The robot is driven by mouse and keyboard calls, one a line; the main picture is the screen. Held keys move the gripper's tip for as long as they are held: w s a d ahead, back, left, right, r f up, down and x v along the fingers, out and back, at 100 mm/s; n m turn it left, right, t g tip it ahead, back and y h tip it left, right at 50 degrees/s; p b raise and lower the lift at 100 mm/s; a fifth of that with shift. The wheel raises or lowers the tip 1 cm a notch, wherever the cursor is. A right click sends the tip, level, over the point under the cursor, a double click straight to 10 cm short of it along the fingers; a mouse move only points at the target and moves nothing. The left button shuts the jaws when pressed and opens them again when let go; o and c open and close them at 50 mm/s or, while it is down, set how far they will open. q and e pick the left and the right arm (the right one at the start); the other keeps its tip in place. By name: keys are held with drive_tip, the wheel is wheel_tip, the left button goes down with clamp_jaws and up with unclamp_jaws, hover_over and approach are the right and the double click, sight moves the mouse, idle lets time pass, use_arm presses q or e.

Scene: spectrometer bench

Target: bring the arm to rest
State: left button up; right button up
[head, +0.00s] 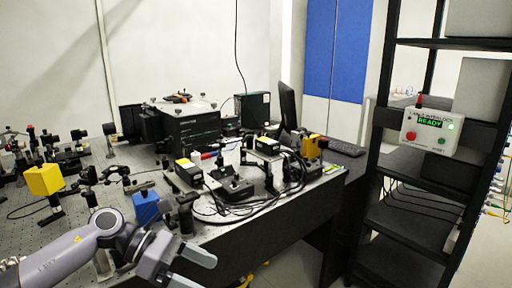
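My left arm (70,255) comes in from the lower left. Its gripper (190,268) is low in the head view, in front of the bench's near edge. Its two grey fingers are spread apart with nothing seen between them; the lower finger is partly cut off by the picture's bottom edge. My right gripper does not show.
The optical bench (95,212) carries several mounts, a yellow block (45,179), a blue block (146,207), cables and a black box (190,128). A black shelf rack (405,215) stands right, with a control box (431,133) reading READY. Floor shows between bench and rack.

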use_arm(q)
drive_tip(key=s+d+n+t+h, duration=0.3)
drive_tip(key=d+n+t+h, duration=0.35)
drive_tip(key=n, duration=0.65)
drive_tip(key=s+a+f+n+t+y, duration=0.1)
drive_tip(key=a+f+n+t+y, duration=0.4)
drive_tip(key=n, duration=0.8)
drive_tip(key=s+a+f+n+t+y, duration=0.25)
drive_tip(key=f+n+t+y, duration=0.45)
drive_tip(key=n, duration=0.5)
drive_tip(key=s+a+f+n+g+y, duration=0.4)
drive_tip(key=s+a+f+n+g, duration=0.3)
drive_tip(key=s+f+n, duration=0.4)
wheel_tip(320, 180, down, 3)
drive_tip(key=shift+s+a+f+n+y, duration=0.1)
drive_tip(key=shift+s+a+n+y, duration=0.25)
drive_tip(key=shift+s+a, duration=0.45)
